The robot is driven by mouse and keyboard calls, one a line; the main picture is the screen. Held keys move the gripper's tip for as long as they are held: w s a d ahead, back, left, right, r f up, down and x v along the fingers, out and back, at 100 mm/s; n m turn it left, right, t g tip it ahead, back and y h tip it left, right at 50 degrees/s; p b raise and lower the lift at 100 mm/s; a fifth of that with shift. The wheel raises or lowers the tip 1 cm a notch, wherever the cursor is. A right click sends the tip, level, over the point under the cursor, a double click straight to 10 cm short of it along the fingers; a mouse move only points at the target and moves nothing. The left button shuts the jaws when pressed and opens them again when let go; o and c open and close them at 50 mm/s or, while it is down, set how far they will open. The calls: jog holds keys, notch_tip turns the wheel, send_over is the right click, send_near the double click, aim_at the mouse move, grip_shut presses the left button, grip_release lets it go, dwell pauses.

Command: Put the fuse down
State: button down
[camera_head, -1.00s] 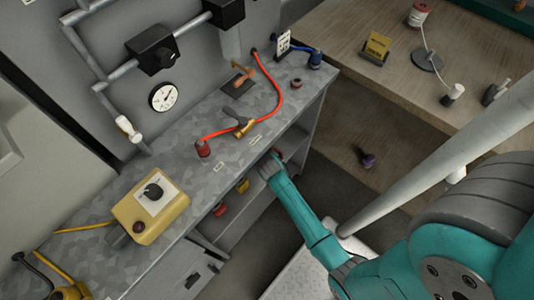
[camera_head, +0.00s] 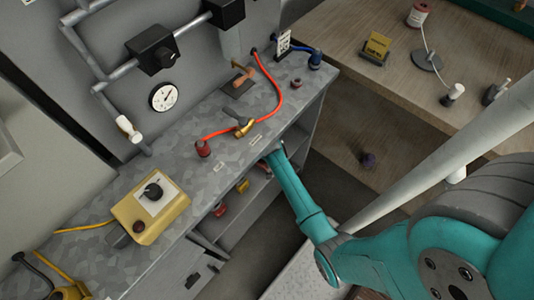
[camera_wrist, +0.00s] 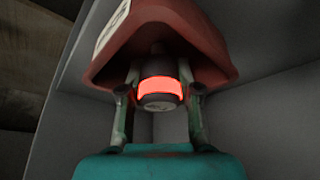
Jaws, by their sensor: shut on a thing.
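In the wrist view, the two fingers of my gripper (camera_wrist: 160,84) are closed around the sides of a dark, stubby cylinder with a glowing red band, which I take to be the fuse (camera_wrist: 160,104). A dull red, slope-sided block (camera_wrist: 165,42) with a white label lies directly beyond the fuse. I cannot tell whether the fuse is seated in it or only in front of it. In the head view my forearm reaches under the front edge of the workbench (camera_head: 170,180), and the bench hides my gripper and the fuse.
Under the bench is an open shelf with a red piece (camera_head: 220,210) and a yellow piece (camera_head: 243,186). A yellow control box (camera_head: 150,207), a red hose (camera_head: 278,97) and a brass valve (camera_head: 243,126) are on top. A wooden table (camera_head: 395,85) stands right. Grey walls are close around the gripper.

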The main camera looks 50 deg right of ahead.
jog(key=shift+f, duration=0.1)
jog(key=c, duration=1.1)
grip_release()
jog(key=v, duration=0.4)
jog(key=shift+r, duration=0.35)
jog(key=s+a, duration=0.8)
jog(key=shift+s+a+r, duration=0.25)
jog(key=shift+s, duration=0.15)
jog(key=shift+s, duration=0.1)
